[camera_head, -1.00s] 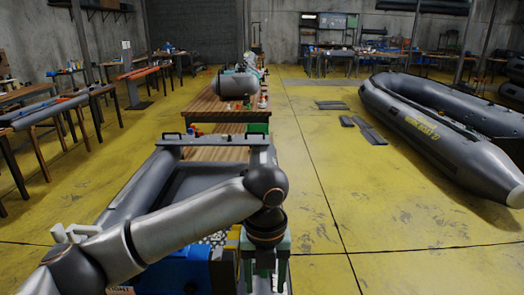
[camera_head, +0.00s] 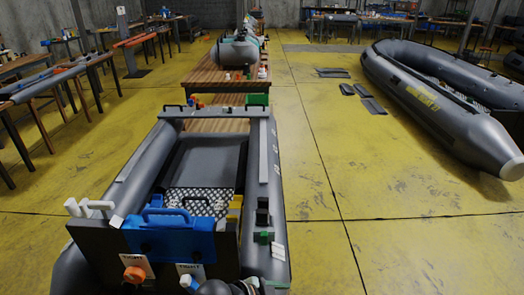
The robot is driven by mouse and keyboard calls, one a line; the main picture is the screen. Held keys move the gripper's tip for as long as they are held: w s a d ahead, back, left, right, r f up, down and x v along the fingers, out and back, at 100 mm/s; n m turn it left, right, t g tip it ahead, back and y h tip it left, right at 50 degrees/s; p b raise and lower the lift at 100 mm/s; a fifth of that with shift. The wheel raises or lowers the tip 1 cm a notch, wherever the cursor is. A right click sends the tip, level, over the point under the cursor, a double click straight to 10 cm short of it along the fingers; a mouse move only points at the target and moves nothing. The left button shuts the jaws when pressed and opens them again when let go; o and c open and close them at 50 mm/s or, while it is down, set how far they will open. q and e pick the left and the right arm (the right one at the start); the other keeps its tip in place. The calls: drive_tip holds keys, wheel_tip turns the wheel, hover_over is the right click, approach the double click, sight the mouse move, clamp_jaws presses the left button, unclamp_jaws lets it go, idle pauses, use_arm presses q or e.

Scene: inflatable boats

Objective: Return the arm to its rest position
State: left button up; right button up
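Neither of my grippers shows in the head view. A small dark rounded piece at the bottom edge, below the front panel, may be part of my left arm; its gripper cannot be made out. The grey inflatable boat (camera_head: 142,168) lies straight ahead. A black panel (camera_head: 95,245) at its near end carries an orange knob (camera_head: 134,274) and white labels that appear to read "TIGHT".
A wooden table (camera_head: 204,77) with a grey rolled item (camera_head: 235,52) and small bottles stands beyond the boat. A larger grey boat (camera_head: 440,105) lies at the right. Flat grey boards (camera_head: 362,97) lie on the yellow floor. The floor between the boats is clear.

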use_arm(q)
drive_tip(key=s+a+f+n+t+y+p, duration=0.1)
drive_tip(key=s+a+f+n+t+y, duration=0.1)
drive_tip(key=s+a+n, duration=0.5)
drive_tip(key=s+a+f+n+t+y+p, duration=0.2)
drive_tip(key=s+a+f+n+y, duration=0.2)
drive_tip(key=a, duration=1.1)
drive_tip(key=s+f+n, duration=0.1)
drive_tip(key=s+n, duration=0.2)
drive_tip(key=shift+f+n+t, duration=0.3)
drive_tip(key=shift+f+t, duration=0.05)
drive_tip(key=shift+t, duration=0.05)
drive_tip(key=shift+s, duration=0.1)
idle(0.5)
